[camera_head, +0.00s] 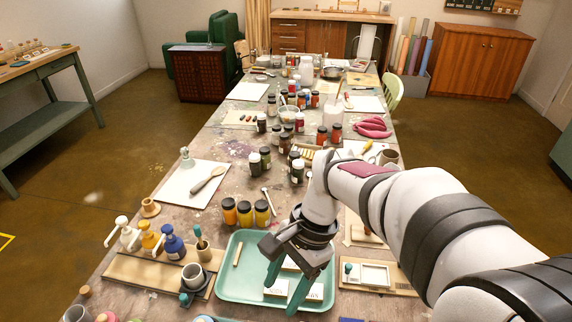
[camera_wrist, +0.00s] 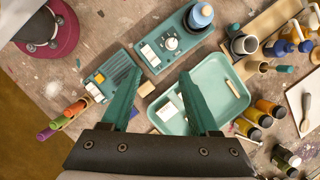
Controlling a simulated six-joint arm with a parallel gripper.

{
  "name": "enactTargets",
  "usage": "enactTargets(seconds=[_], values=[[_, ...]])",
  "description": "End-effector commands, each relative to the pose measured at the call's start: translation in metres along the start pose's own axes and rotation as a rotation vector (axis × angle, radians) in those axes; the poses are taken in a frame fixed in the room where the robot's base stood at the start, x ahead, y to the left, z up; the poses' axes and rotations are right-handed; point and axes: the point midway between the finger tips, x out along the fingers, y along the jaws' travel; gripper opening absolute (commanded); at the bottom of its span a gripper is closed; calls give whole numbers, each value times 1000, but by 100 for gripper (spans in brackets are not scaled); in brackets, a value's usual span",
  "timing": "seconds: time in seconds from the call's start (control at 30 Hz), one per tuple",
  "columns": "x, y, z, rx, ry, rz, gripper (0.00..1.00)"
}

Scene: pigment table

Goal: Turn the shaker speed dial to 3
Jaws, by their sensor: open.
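In the wrist view a teal shaker unit (camera_wrist: 175,38) lies on the table beyond my fingertips. It has a white round speed dial (camera_wrist: 170,43) on its top panel and a pale switch or label beside it. The dial's setting is too small to read. A blue bottle (camera_wrist: 200,15) sits at its far right end. My gripper (camera_wrist: 158,80) is open and empty, its two teal fingers apart and not touching the dial. In the head view my gripper (camera_head: 283,291) is over the green tray (camera_head: 226,293); I cannot make out the dial there.
A second teal device with a dark grille (camera_wrist: 112,77) stands left of the shaker. The tray holds pale labelled blocks. Yellow jars (camera_head: 245,213) stand behind it, and pump bottles (camera_head: 172,241) on a wooden board to its left.

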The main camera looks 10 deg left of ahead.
Motion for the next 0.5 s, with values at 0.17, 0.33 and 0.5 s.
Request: enactTargets(seconds=[0.17,0.33,0.5], values=[[25,-35,1,53,-39,25,61],[62,-33,3,54,-41,29,61],[114,-31,5,55,-40,30,61]])
